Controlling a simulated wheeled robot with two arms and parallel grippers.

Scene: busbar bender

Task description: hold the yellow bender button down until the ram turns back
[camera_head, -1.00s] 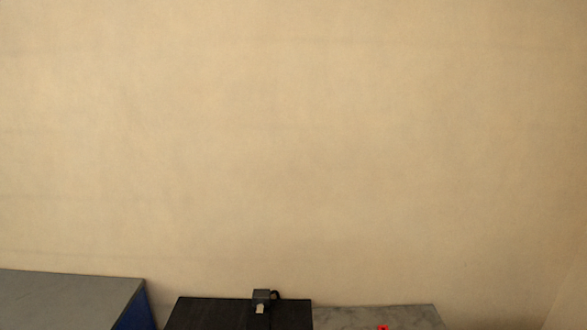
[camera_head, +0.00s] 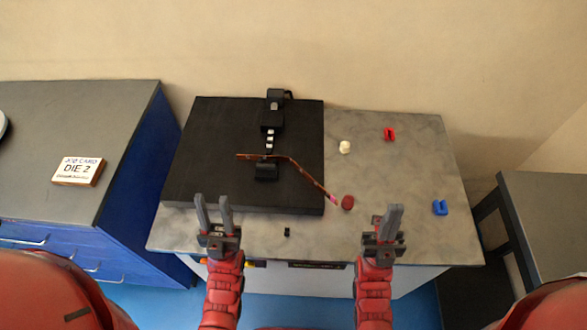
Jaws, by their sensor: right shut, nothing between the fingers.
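The bender is a black plate (camera_head: 215,140) on a grey bench, with a black ram unit (camera_head: 271,120) and silver parts in line with a black die block (camera_head: 266,172). A copper bar (camera_head: 290,160) lies between them, bent, its right part angling toward the front. A small yellow patch (camera_head: 250,264), possibly the yellow button, shows on the bench's front face beside my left wrist; it is partly hidden. My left gripper (camera_head: 212,202) is open and empty before the plate's front edge. My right gripper (camera_head: 392,210) is shut and empty above the bench's front right.
On the grey top (camera_head: 400,160) are a cream knob (camera_head: 344,147), a dark red knob (camera_head: 348,202), a red clip (camera_head: 389,134) and a blue clip (camera_head: 440,207). A blue cabinet (camera_head: 120,90) with a DIE 2 card (camera_head: 78,170) stands left. A dark table (camera_head: 550,210) stands right.

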